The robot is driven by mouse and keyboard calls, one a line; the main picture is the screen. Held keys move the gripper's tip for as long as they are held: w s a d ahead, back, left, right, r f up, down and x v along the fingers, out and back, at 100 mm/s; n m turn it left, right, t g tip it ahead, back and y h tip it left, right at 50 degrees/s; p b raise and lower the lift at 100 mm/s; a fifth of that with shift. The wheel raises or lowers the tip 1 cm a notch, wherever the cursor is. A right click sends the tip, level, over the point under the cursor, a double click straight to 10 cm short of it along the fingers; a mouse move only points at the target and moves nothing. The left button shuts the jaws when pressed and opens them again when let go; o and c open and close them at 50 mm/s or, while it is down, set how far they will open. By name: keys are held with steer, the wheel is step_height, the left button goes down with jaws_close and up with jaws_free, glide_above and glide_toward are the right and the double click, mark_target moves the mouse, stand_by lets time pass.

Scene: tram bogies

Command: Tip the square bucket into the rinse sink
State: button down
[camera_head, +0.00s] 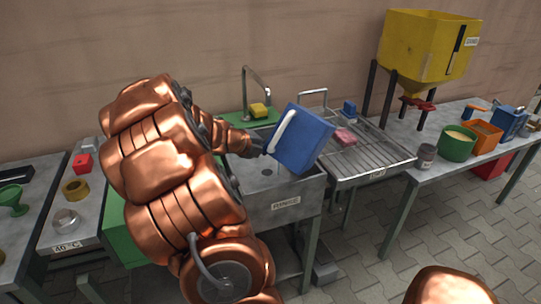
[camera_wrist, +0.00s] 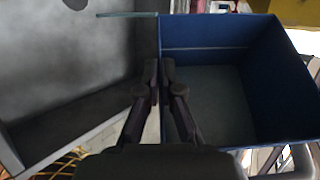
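The square blue bucket (camera_head: 303,142) is held tilted above the right part of the metal rinse sink (camera_head: 290,212), which has a label on its front. Its white handle (camera_head: 283,131) hangs along its left side. My gripper (camera_head: 259,148) reaches it from the left. In the wrist view, my gripper (camera_wrist: 160,76) has its fingertips close together on either side of the bucket's near wall. The bucket (camera_wrist: 205,100) shows its open inside, with dark blue walls and a pale grey-blue bottom. I cannot tell whether any liquid is in it.
A faucet (camera_head: 256,90) and a yellow sponge (camera_head: 259,110) stand behind the sink. A wire drying rack (camera_head: 372,157) with a pink block (camera_head: 345,137) adjoins it on the right. A yellow hopper (camera_head: 425,45) stands over the right table. A table with small parts is at left.

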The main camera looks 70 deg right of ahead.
steer(key=shift+d, duration=0.15)
steer(key=shift+w+p, duration=0.15)
steer(key=shift+p, duration=0.35)
steer(key=shift+w+f+n+p, duration=0.3)
steer(key=shift+w+p, duration=0.2)
steer(key=shift+p, duration=0.45)
steer(key=shift+w+f+g+p, duration=0.25)
steer(key=shift+g+p, duration=0.25)
steer(key=shift+p, duration=0.45)
steer(key=shift+w+r+n+g+p, duration=0.1)
steer(key=shift+n+g+p, duration=0.45)
steer(key=shift+p, duration=2.55)
